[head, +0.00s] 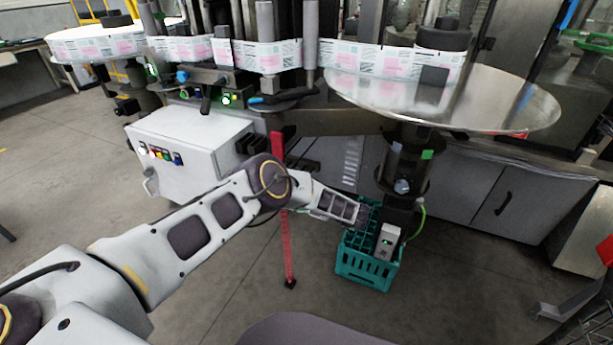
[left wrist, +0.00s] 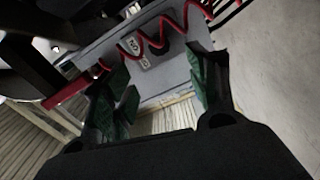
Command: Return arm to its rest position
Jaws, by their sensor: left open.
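My left arm (head: 200,230) comes in from the left in the head view and reaches out to the lower middle. Its far end overlaps the left side of a teal crate (head: 365,270) on the floor. I cannot make out the fingers there. In the left wrist view my left gripper (left wrist: 160,95) is open, with green-faced fingers spread apart and nothing held between them. A grey box (left wrist: 150,60) with small switches and a red coiled cable (left wrist: 165,38) lie beyond the fingers. My right gripper is in neither view.
A reel labeller stands behind, with a round metal disc (head: 470,95) and label web (head: 265,57). A white control box (head: 190,150) and a red upright post (head: 288,240) stand near my arm. Floor (head: 70,150) at left is clear.

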